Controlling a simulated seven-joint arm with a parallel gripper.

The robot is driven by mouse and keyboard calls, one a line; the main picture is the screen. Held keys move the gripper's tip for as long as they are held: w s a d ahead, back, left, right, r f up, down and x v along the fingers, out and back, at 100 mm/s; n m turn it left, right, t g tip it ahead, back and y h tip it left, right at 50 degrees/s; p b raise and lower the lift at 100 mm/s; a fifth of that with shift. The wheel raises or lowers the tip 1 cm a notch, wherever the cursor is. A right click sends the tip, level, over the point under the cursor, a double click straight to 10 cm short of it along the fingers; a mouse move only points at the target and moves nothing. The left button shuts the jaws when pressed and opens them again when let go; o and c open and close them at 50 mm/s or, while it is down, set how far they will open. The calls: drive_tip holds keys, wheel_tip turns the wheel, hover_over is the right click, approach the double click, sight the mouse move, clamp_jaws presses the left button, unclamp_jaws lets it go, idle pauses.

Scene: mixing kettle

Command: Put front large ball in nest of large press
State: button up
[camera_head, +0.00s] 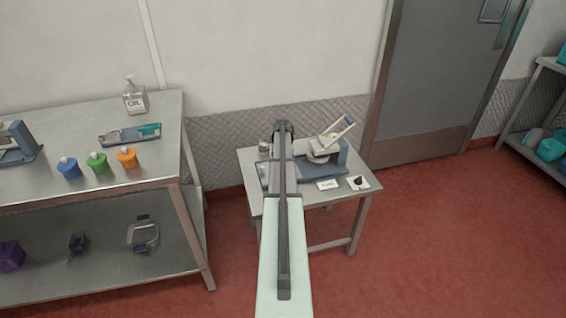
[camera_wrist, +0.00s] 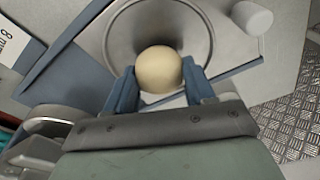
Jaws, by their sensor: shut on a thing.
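A cream-coloured ball (camera_wrist: 159,69) sits between the two blue fingers of my gripper (camera_wrist: 160,88) in the wrist view. My gripper is shut on it. The ball is over the near part of a round grey dish (camera_wrist: 120,35) in a blue-edged tray; I cannot tell if it touches the dish. In the head view a press (camera_head: 325,158) with a blue base and a raised light lever stands on the small table, right of my arm. Its nest cannot be made out. My arm hides the gripper and ball there.
The small metal table (camera_head: 345,198) also bears a label card (camera_head: 328,184) and a dark item on a white card (camera_head: 358,182). A pale cylinder (camera_wrist: 253,17) stands beside the tray. A patterned metal wall panel (camera_head: 222,160) is close behind.

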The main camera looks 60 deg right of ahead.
drive_tip(key=shift+f, duration=0.65)
idle(0.8)
drive_tip(key=o, duration=1.1)
drive_tip(key=shift+o, duration=0.5)
drive_tip(key=shift+o, duration=0.8)
drive_tip(key=shift+r, duration=0.1)
drive_tip(key=shift+r, duration=3.4)
